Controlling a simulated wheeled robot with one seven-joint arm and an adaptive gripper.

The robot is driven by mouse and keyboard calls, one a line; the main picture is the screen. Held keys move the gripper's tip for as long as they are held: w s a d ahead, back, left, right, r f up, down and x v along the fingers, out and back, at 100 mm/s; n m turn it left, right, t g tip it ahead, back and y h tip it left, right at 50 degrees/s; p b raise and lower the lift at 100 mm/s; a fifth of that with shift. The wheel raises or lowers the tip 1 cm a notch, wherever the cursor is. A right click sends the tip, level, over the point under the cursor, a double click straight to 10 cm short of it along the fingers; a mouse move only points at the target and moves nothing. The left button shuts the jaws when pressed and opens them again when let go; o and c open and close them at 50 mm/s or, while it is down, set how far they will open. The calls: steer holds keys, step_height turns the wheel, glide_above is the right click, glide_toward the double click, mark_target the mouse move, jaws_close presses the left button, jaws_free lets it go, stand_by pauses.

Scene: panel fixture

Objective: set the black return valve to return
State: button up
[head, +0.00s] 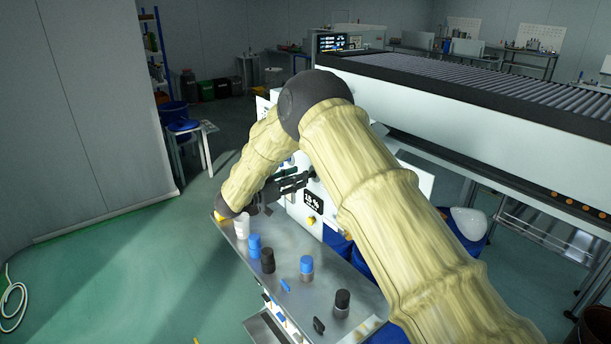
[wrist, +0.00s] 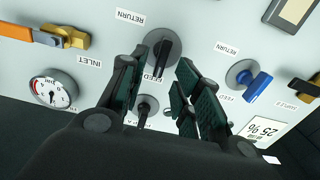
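The black return valve (wrist: 164,48) sits on the pale panel in the wrist view, a black handle on a round grey plate. Its handle points down in the picture, beside the FEED label (wrist: 158,71); the RETURN label (wrist: 130,18) lies to its upper left. My gripper (wrist: 158,82) is open, with one finger left and one right of the handle's lower end and gaps on both sides. I cannot tell whether anything touches. In the head view my gripper (head: 291,182) is at the panel, and my arm hides much of it.
A blue valve (wrist: 252,82) is to the right, a gauge (wrist: 54,90) and an orange-handled inlet valve (wrist: 62,37) to the left. Another dark knob (wrist: 147,106) shows between the fingers. A bench (head: 283,270) with blue- and black-capped containers stands below my arm.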

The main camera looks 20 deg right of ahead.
steer(key=v, duration=0.8)
stand_by(0.9)
steer(key=shift+s+a, duration=0.1)
steer(key=shift+a, duration=0.05)
stand_by(0.3)
steer(key=v, duration=1.2)
steer(key=shift+r, duration=0.1)
